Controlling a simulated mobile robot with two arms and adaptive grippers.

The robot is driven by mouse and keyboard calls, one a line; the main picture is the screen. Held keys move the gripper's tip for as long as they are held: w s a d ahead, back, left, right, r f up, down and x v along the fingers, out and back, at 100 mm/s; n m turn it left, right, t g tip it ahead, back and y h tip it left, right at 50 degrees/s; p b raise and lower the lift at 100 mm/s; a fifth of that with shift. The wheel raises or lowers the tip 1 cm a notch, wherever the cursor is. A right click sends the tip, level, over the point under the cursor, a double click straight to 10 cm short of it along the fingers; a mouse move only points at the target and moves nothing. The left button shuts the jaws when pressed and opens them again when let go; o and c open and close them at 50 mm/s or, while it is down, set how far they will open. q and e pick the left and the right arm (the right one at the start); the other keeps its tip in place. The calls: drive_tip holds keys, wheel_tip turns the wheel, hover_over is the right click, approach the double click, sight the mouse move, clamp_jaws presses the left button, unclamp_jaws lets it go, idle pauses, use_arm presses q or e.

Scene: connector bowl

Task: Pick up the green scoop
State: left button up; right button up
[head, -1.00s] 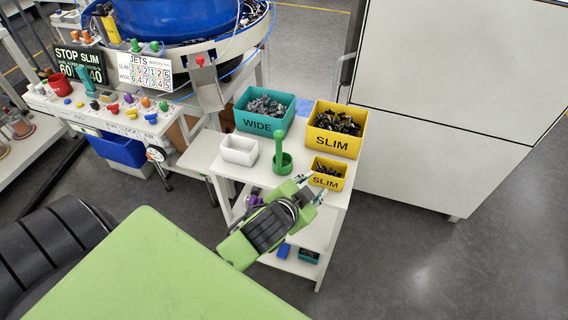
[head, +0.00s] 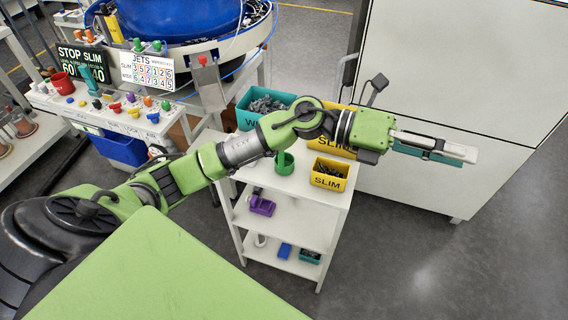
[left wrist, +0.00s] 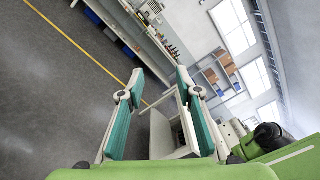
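The green scoop (head: 284,163) stands on the top of the white side table (head: 300,184). Only its cup shows; my left forearm hides its handle. My left gripper (head: 462,154) is stretched out past the table's right side, in front of the pale cabinet, well right of the scoop. In the left wrist view the two teal-padded fingers (left wrist: 160,78) are apart, with nothing between them. The scoop cannot be made out in that view. My right gripper is not in view.
A teal WIDE bin (head: 262,102), a large yellow SLIM bin (head: 330,142), partly covered by my arm, and a small yellow SLIM bin (head: 329,176) stand on the table. A pale cabinet (head: 450,60) rises behind. Grey floor (head: 430,260) is open at right.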

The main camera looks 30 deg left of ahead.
use_arm(q)
drive_tip(key=a+f+m+g+y, duration=0.3)
drive_tip(key=a+f+m+y, duration=0.1)
drive_tip(key=f+y, duration=0.15)
drive_tip(key=y, duration=1.2)
hover_over(281, 166)
drive_tip(key=f, duration=0.2)
drive_tip(key=shift+w+a+f+g, duration=0.25)
drive_tip(key=shift+f+g, duration=0.05)
drive_tip(key=shift+g, duration=0.1)
drive_tip(key=shift+s+a+f, duration=0.1)
drive_tip(key=shift+a+f, duration=0.1)
drive_tip(key=shift+a, duration=0.05)
wheel_tip(281, 166, down, 8)
drive_tip(key=shift+r+p, duration=0.1)
drive_tip(key=shift+p, duration=0.65)
drive_tip(key=f+p, duration=0.1)
drive_tip(key=f, duration=0.1)
drive_tip(key=f+p, duration=0.1)
drive_tip(key=f, duration=0.1)
drive_tip(key=shift+w+d+f, duration=0.2)
drive_tip(key=shift+f, duration=0.55)
clamp_jaws()
